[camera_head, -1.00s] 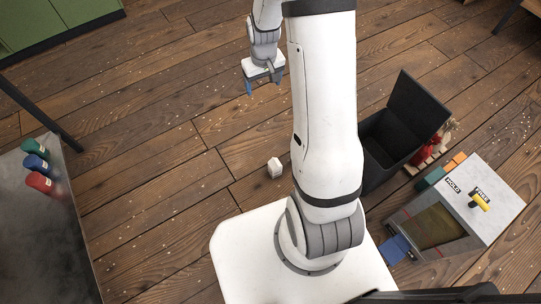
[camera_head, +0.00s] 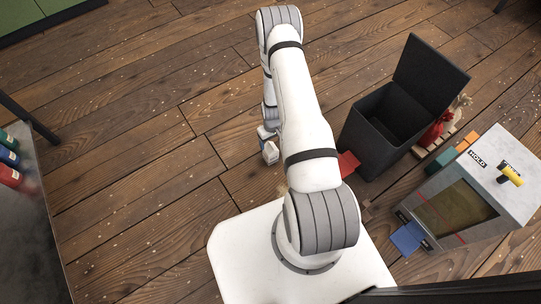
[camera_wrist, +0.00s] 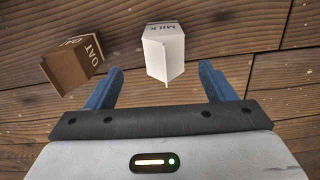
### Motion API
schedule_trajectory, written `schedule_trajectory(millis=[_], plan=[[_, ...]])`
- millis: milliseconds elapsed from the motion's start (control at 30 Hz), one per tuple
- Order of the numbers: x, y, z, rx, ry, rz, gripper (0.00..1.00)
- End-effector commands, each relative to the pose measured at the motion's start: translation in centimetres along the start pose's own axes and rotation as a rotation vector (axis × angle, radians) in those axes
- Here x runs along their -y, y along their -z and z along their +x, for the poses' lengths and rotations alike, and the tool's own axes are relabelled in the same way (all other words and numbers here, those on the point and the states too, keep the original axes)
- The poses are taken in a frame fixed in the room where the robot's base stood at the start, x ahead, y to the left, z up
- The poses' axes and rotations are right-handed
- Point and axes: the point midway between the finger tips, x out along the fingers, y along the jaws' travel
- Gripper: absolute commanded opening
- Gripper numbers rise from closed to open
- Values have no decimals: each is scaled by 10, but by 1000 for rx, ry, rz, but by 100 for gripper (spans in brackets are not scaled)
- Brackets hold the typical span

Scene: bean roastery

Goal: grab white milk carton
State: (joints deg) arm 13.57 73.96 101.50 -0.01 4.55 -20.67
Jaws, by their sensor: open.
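The white milk carton (camera_wrist: 166,50) lies on the wooden floor in the wrist view, lettered MILK, with its gabled end toward me. My gripper (camera_wrist: 161,68) is open, with one blue finger on each side of the carton's near end. Gaps show between the carton and both fingers, and I see no contact. A brown oat carton (camera_wrist: 72,64) lies left of the milk carton, close to the left fingertip. In the head view my gripper (camera_head: 268,138) is low over the floor, partly hidden by my arm. I cannot clearly separate the milk carton from it there.
An open black bin (camera_head: 380,135) stands right of my arm, with a red flap-like piece (camera_head: 348,163) beside it. A grey HOLD-labelled machine (camera_head: 480,195) stands further right. A dark table with coloured canisters (camera_head: 9,158) is at the left edge. Floor left of my gripper is clear.

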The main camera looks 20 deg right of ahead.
Motion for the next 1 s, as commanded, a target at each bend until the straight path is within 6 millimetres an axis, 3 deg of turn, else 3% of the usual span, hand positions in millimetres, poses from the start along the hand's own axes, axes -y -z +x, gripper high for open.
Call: schedule_trajectory(millis=[433, 700, 1000], plan=[[6, 4, 57, 1, 0, 0, 76], [7, 5, 60, -1, 0, -1, 76], [7, 5, 60, 0, 0, -1, 53]])
